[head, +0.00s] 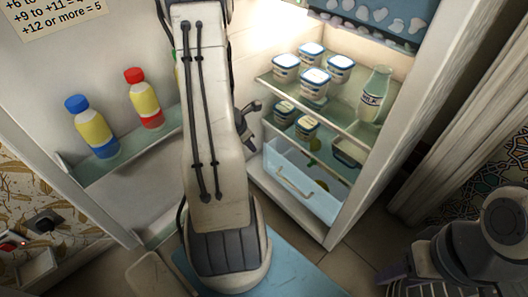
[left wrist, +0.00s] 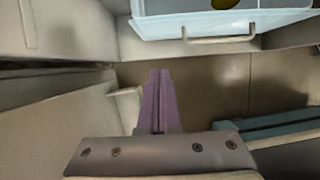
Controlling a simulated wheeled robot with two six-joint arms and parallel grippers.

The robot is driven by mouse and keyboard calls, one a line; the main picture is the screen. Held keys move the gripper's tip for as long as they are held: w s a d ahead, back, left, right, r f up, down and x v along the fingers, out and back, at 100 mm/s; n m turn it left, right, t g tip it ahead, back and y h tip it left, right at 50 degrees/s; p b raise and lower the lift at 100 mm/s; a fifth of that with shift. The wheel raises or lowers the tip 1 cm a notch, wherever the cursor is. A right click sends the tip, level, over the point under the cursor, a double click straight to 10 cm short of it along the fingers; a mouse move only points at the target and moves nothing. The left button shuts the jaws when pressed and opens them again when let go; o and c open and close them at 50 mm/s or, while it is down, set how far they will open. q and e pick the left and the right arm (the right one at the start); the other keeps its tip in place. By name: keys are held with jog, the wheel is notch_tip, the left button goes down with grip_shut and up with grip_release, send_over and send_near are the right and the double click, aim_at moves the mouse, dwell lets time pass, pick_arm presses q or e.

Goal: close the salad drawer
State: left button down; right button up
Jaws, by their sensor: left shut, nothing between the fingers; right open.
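The salad drawer (head: 310,193) is a pale blue, see-through box at the bottom of the open fridge, with a bar handle (head: 294,187) on its front. Green produce shows inside. It looks partly pulled out, but how far I cannot tell. In the left wrist view the drawer front (left wrist: 165,27) and handle are at the top, ahead and right of my left gripper (left wrist: 160,75). Its purple fingers are shut, empty and apart from the drawer. My right gripper (head: 396,279) is open, low at the right, away from the fridge.
The fridge door stands open at left, with bottles (head: 92,128) on its rack (head: 135,150). Tubs (head: 314,84) and a milk bottle (head: 375,95) stand on the shelves above the drawer. The fridge side wall (head: 375,160) borders the drawer at right. Floor tiles in front are partly bare.

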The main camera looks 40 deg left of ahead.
pick_arm(q)
jog(key=w+f+b, duration=0.5)
jog(key=w+f, duration=0.2)
jog(key=f, duration=0.2)
jog(key=shift+w+d, duration=0.25)
jog(key=shift+d, duration=0.05)
